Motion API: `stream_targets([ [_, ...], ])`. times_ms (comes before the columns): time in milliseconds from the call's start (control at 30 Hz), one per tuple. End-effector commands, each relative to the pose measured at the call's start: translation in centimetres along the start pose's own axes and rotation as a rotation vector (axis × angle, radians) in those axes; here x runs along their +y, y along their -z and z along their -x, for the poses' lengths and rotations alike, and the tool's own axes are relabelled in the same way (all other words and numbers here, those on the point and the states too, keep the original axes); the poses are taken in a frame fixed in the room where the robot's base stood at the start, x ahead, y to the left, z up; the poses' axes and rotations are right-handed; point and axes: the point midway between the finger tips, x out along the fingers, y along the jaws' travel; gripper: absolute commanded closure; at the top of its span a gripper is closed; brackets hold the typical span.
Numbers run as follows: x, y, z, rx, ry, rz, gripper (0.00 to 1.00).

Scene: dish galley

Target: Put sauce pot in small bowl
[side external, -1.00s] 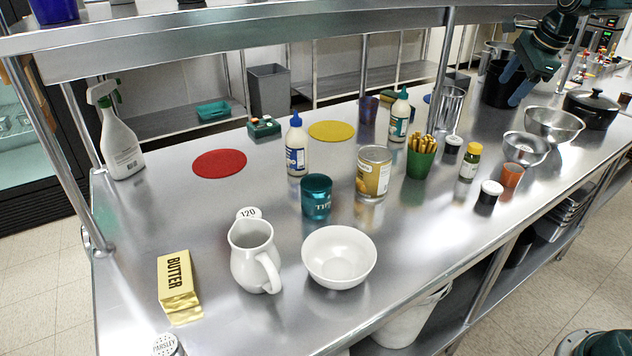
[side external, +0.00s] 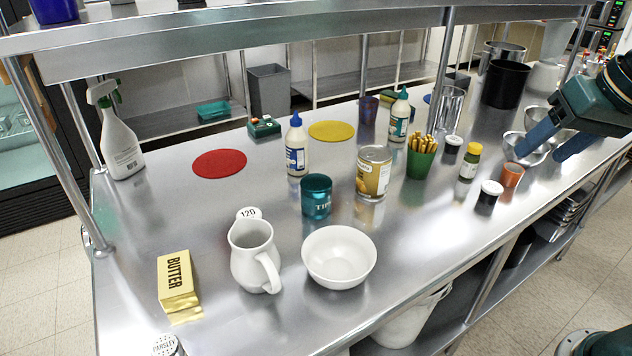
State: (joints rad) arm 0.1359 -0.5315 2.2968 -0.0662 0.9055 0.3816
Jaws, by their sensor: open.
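My gripper (side external: 543,154) is at the right of the side view, open with two blue fingers spread and nothing seen between them. It hangs over or just in front of a small metal bowl (side external: 516,146), partly hiding it. A small orange cup (side external: 512,174) stands just left of and below the fingertips. Two small dark pots with white lids stand near it: one (side external: 490,197) nearer the front edge, one (side external: 453,145) farther back. I cannot tell which small container is the sauce pot. A white bowl (side external: 339,257) stands empty at the front middle.
A yellow-capped bottle (side external: 469,162), a green cup of yellow sticks (side external: 421,158) and a tin (side external: 373,173) stand left of my gripper. A tall black container (side external: 505,85) is behind. A larger metal bowl (side external: 538,116) is partly hidden by my arm. The front edge is close.

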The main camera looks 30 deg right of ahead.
Motion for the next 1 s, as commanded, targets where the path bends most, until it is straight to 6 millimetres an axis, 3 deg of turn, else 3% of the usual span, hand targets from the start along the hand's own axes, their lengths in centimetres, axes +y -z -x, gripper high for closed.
stream_targets([
  [100,0.3,-3.3,0.1,0.008,0.013,0.185,0.42],
  [333,1.1,-6.9,-0.2,0.014,0.024,0.410,0.42],
  [1000,1.3,-7.4,-0.3,0.015,0.025,0.451,0.42],
])
